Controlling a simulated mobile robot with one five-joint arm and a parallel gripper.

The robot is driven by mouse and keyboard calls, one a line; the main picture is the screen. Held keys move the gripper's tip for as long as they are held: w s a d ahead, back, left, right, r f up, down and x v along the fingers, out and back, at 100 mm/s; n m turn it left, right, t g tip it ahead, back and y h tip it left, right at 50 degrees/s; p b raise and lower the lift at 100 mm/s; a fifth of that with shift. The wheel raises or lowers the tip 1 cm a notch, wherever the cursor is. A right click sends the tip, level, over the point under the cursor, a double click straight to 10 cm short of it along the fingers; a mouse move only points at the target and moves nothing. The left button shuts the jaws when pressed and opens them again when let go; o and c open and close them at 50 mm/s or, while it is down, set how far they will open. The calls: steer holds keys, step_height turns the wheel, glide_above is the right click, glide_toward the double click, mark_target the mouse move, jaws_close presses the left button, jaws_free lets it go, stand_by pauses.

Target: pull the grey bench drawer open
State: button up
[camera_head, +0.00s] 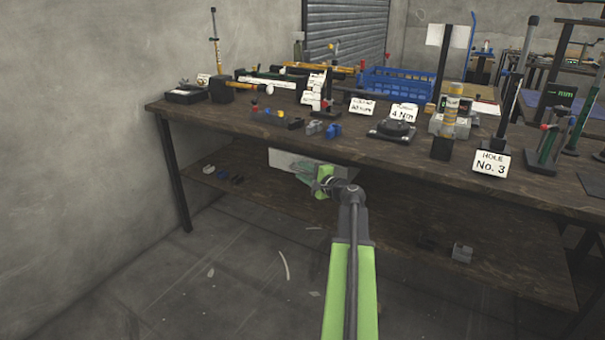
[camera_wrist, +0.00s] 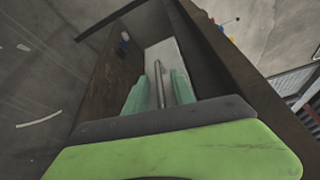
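The drawer (camera_head: 283,160) shows in the head view as a pale grey front under the bench top, partly hidden by my gripper. In the wrist view, its pale face (camera_wrist: 163,54) lies just past my fingers. A thin grey bar, seemingly the drawer's handle (camera_wrist: 157,84), runs between the fingers. My gripper (camera_head: 308,172) is at the drawer front. In the wrist view, its two greenish fingers (camera_wrist: 160,94) stand apart on either side of the bar, with gaps visible. I cannot tell whether the drawer is pulled out at all.
The wooden bench (camera_head: 215,115) carries tools, label cards and a blue crate (camera_head: 395,83). A lower shelf (camera_head: 265,190) runs beneath, with small blocks at its left and a grey block (camera_head: 462,252) at its right. The floor in front of the bench is mostly clear.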

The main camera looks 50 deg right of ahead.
steer(key=shift+w, duration=0.1)
jaws_close()
stand_by(1.3)
